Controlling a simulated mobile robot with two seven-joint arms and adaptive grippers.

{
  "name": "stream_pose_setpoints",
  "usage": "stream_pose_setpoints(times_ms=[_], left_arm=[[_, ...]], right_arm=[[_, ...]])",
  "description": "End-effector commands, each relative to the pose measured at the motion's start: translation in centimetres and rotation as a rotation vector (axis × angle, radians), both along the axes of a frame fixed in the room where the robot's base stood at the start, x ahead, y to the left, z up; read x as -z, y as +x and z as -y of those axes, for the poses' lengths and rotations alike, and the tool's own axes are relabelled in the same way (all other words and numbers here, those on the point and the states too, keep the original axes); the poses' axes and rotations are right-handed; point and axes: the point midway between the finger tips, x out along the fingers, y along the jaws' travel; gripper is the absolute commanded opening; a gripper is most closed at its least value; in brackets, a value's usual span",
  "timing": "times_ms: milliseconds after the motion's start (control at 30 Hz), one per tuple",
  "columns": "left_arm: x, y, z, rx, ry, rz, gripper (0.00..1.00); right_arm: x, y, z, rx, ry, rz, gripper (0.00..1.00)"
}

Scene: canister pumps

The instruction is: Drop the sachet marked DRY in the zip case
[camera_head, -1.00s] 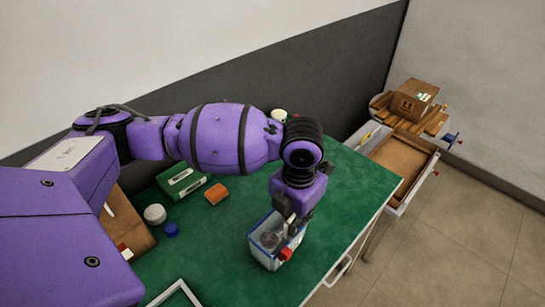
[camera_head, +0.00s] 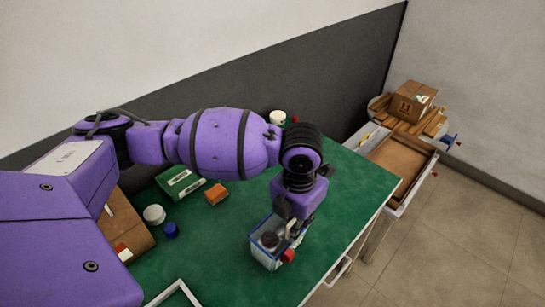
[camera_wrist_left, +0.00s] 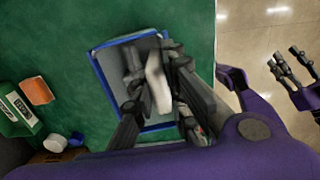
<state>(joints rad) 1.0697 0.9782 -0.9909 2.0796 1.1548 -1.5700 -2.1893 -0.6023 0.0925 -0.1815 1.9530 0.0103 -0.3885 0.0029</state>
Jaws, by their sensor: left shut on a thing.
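The zip case (camera_head: 262,259), a pale see-through box with a blue rim, stands open on the green table near its right edge. Its blue rim also shows in the left wrist view (camera_wrist_left: 97,66). My left gripper (camera_head: 293,228) points down over the case. In the left wrist view, the left gripper (camera_wrist_left: 155,88) is shut on a blurred white sachet (camera_wrist_left: 157,82), within the rim's outline. No marking on it can be read. A dark round thing (camera_head: 270,240) shows inside the case. My right gripper (camera_wrist_left: 284,64) hangs off to the right, its fingers apart and empty.
A green box (camera_head: 180,183), an orange block (camera_head: 216,194), a white round tub (camera_head: 154,214) and a blue cap (camera_head: 171,229) stand left of the case. A white frame (camera_head: 174,294) lies in front.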

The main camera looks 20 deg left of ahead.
Motion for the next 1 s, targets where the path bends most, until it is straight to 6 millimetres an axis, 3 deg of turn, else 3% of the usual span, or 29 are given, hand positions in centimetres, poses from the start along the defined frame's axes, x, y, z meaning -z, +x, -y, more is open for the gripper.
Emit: stream_pose_setpoints(times_ms=[33,133,167,300,1000], left_arm=[[2.5,-0.9,-0.8,-0.009,0.024,-0.037,0.0],[2.5,-0.9,-0.8,-0.009,0.024,-0.037,0.0],[2.5,-0.9,-0.8,-0.009,0.025,-0.037,0.17],[2.6,-0.9,-0.8,-0.01,0.025,-0.038,0.35],[1.3,-0.5,-0.6,-0.004,0.018,-0.021,0.35]], right_arm=[[0.6,-0.4,-0.1,0.001,0.002,-0.01,0.4],[0.6,0.0,-0.3,0.003,0.005,-0.005,0.4],[0.5,0.1,-0.3,0.002,0.005,-0.003,0.4],[0.5,0.4,-0.5,0.004,0.009,0.001,0.4],[0.3,-0.5,0.1,-0.002,-0.004,-0.01,0.4]])
